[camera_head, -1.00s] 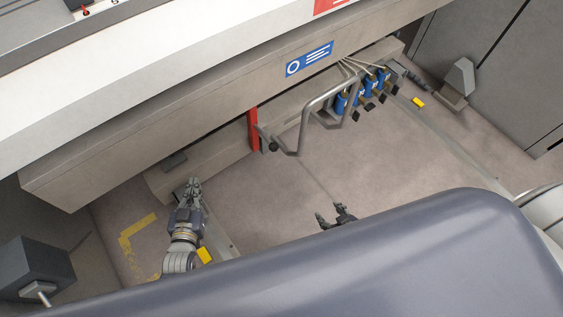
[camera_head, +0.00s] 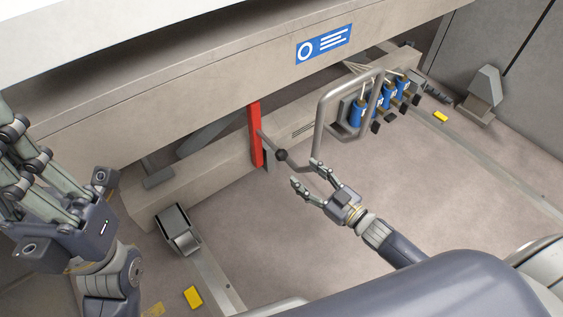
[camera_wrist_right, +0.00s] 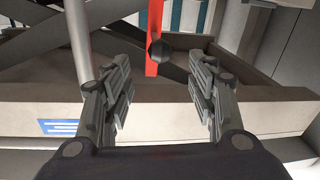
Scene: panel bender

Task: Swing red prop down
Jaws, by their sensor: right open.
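The red prop (camera_head: 255,135) is a narrow upright bar under the front beam of the machine in the head view. A short lever with a dark round knob (camera_head: 281,155) sticks out from it. My right gripper (camera_head: 305,172) is open just below and to the right of the knob, not touching it as far as I can see. In the right wrist view the knob (camera_wrist_right: 160,50) lies between and beyond the two open fingers, in front of the red prop (camera_wrist_right: 154,20). My left gripper (camera_head: 50,165) is large and close at the left edge, partly cut off.
A bent grey tube handle (camera_head: 320,125) stands close to the right of the knob. Several blue cylinders (camera_head: 356,112) sit behind it. A grey pedal-like block (camera_head: 177,228) and a yellow block (camera_head: 193,297) are on the floor at left. The floor at centre right is clear.

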